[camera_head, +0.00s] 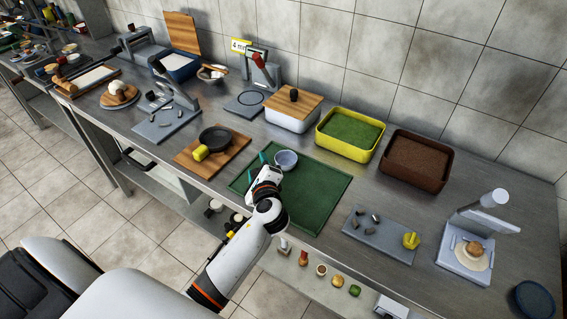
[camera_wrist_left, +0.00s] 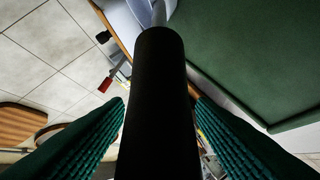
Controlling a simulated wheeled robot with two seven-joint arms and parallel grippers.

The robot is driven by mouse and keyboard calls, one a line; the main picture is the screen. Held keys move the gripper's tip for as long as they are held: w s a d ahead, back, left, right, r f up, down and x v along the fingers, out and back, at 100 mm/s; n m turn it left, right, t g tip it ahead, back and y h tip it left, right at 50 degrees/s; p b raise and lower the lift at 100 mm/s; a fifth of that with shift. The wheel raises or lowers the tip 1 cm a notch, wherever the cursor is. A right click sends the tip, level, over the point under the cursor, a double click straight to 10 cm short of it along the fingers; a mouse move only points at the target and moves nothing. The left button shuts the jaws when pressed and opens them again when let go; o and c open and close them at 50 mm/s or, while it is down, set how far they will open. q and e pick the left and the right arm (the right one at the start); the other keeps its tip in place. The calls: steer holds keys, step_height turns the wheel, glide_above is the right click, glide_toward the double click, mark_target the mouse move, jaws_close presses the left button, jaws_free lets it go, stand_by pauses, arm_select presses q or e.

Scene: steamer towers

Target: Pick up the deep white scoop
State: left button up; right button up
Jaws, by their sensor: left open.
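The deep white scoop (camera_head: 287,159) shows in the head view as a pale round bowl at the upper part of the green mat (camera_head: 325,190). My left gripper (camera_head: 271,164) is beside it, and its teal fingers show just left of the bowl. In the left wrist view, a thick black handle (camera_wrist_left: 159,85) with a metal shaft at its far end runs between the two ribbed teal fingers. The fingers are open, one on each side of the handle, with gaps visible near the tips. My right gripper is not in view.
A wooden board with a dark pan (camera_head: 215,138) lies left of the mat. A yellow bin of green stuff (camera_head: 372,155) and a brown bin (camera_head: 394,174) stand behind it to the right. A grey board with small pieces (camera_head: 370,241) lies to the right. Much of the mat is bare.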

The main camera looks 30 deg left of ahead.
arm_select(q)
steer(key=shift+c, duration=0.4)
jaws_close()
steer(key=shift+r, duration=0.1)
step_height(320, 180, up, 10)
steer(key=c, duration=0.6)
jaws_free()
jaws_close()
